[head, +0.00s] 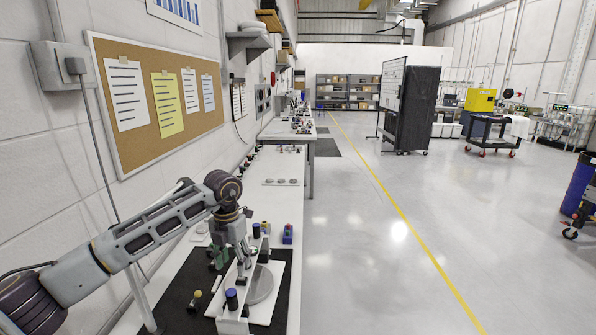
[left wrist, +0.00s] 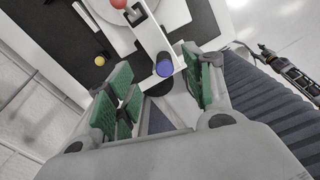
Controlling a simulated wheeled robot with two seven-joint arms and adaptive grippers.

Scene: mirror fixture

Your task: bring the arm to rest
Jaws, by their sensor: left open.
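My left gripper (head: 232,257) hangs at the end of the left arm, pointing down over the bench beside a white fixture. Its green-padded fingers stand apart in the left wrist view (left wrist: 160,84), with nothing held between them. The white fixture bar (left wrist: 150,36) lies ahead of the fingers. A blue-capped post (head: 232,299) stands at the bar's near end, and its cap shows just beyond the fingertips in the left wrist view (left wrist: 164,68). A grey round disc (head: 262,285) lies on a white plate beside the bar. My right gripper is not in view.
A yellow knob (head: 197,294) sits on the black mat (head: 175,303). A cork board (head: 160,95) hangs on the wall at left.

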